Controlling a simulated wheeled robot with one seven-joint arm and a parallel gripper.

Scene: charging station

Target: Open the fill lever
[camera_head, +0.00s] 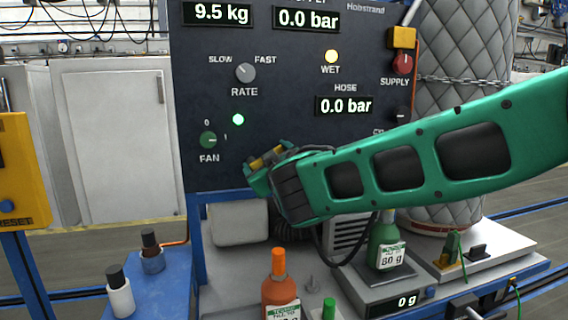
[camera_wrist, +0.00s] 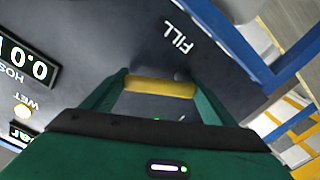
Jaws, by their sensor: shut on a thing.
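The fill lever has a yellow handle (camera_wrist: 160,88) and lies across the gap between my two green fingers in the wrist view. The FILL label is printed on the dark panel (camera_wrist: 130,35) close to it. My gripper (camera_wrist: 158,97) is shut on the handle, with a finger at each end. In the head view, my gripper (camera_head: 268,172) is at the lower middle of the panel (camera_head: 285,90), and part of the yellow handle (camera_head: 267,157) shows at the fingers. The lever's base and pivot are mostly hidden by my gripper and arm.
The fan switch (camera_head: 208,140) is left of my gripper. The rate knob (camera_head: 245,72) is above it. An orange bottle (camera_head: 279,278) and a scale (camera_head: 385,288) with a green bottle (camera_head: 388,243) stand below my arm. A quilted cylinder (camera_head: 455,50) is at right.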

